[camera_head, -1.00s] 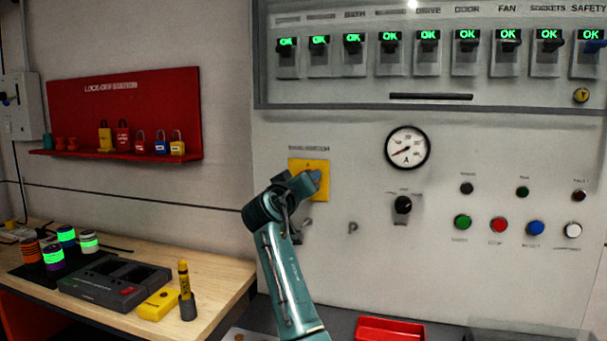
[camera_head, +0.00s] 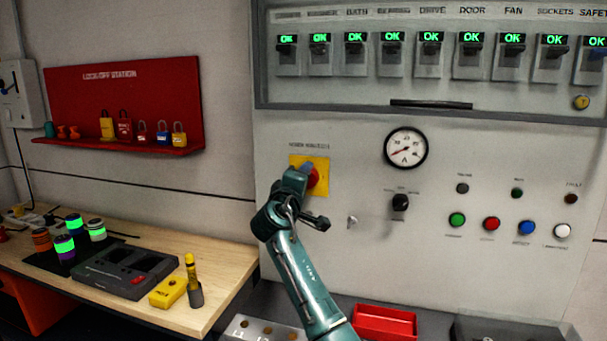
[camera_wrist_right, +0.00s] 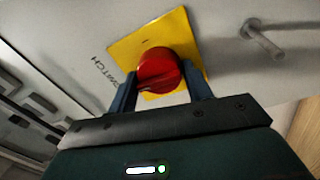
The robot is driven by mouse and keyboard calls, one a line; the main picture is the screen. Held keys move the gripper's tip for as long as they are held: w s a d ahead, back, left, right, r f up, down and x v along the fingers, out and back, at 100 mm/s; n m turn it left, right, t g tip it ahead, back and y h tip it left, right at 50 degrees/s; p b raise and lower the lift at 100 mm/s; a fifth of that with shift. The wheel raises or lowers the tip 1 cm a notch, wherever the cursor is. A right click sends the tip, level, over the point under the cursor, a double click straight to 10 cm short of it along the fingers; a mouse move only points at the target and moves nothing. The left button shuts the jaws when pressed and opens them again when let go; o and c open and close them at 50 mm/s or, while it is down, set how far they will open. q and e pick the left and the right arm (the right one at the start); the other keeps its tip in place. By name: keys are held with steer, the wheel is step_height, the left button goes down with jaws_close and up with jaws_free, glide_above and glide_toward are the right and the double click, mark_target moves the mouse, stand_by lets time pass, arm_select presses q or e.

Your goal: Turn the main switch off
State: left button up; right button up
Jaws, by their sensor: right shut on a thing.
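The main switch is a red rotary knob (camera_head: 314,178) on a yellow plate (camera_head: 322,163) on the grey panel. My right gripper (camera_head: 302,177) is at the knob and partly covers it in the head view. In the right wrist view the red knob (camera_wrist_right: 158,68) sits between the two fingers of my right gripper (camera_wrist_right: 162,90), which is shut on it. The yellow plate (camera_wrist_right: 183,38) shows behind, with part of the word SWITCH beside it. The knob's exact pointer position is hard to read. My left gripper is not in view.
A small key (camera_head: 352,221) and a black selector (camera_head: 400,202) are right of the switch, below a gauge (camera_head: 406,148). Breakers above show green OK. A red lock-off station (camera_head: 165,90) with padlocks hangs left, above a wooden bench (camera_head: 225,285). A red tray (camera_head: 385,323) is below.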

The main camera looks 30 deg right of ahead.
steer(key=shift+f+n, duration=0.25)
steer(key=shift+n, duration=0.15)
steer(key=o, duration=0.9)
steer(key=shift+r, duration=0.15)
steer(key=shift+o, duration=0.2)
steer(key=b+v, duration=0.3)
steer(key=v, duration=1)
steer(key=shift+s, duration=0.15)
